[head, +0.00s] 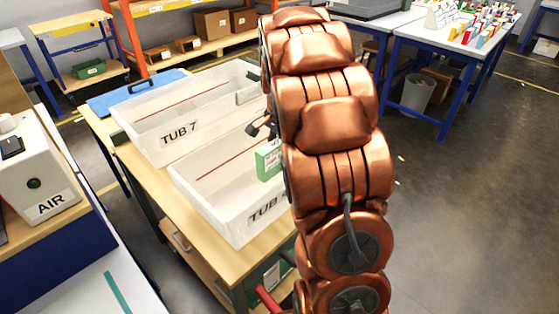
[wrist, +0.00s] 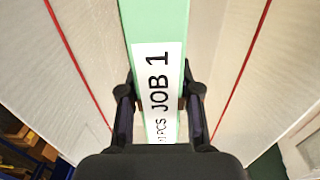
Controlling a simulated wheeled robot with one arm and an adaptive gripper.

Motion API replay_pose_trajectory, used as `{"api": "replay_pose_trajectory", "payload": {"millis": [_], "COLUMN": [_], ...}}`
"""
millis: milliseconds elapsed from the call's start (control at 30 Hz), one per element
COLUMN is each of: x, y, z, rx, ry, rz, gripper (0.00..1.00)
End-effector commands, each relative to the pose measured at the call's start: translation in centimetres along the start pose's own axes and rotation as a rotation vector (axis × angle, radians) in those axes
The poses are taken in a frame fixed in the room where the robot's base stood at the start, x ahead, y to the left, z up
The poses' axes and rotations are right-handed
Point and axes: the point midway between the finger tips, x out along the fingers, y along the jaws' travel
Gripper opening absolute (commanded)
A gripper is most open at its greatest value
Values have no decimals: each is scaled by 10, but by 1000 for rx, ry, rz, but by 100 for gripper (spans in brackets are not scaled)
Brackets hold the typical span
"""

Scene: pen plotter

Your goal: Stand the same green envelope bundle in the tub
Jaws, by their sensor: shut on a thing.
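A green envelope bundle (wrist: 154,18) with a white label reading "JOB 1" stands between my gripper's two dark fingers (wrist: 159,105) in the wrist view. My gripper is shut on it. In the head view the green bundle (head: 268,160) shows partly, at the inner right of the nearer white tub (head: 215,205); my copper arm hides the rest. That tub's label reads "TUB" and its number is hidden. A dark part of my gripper (head: 261,127) shows just above the bundle. I cannot tell whether the bundle touches the tub floor.
A second white tub (head: 150,125), labelled TUB 7, stands directly behind on the same wooden bench (head: 150,190). Red lines run along the tub walls. A white AIR unit (head: 40,175) is at the left. Open floor (head: 450,230) lies right.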

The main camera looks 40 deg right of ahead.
Motion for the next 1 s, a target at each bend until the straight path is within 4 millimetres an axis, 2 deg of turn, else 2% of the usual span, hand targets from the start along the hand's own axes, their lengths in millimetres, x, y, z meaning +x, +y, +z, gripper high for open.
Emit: {"api": "replay_pose_trajectory", "payload": {"millis": [167,400,767,800,1000], "x": [13,43,46,46,46], "y": [0,0,0,0,0], "z": [0,1,0,0,0], "rx": [-1,-1,0,0,0], "ry": [0,-2,0,0,1], "rz": [-1,2,-1,-1,-1], "gripper": [0,0,0,35,56]}}
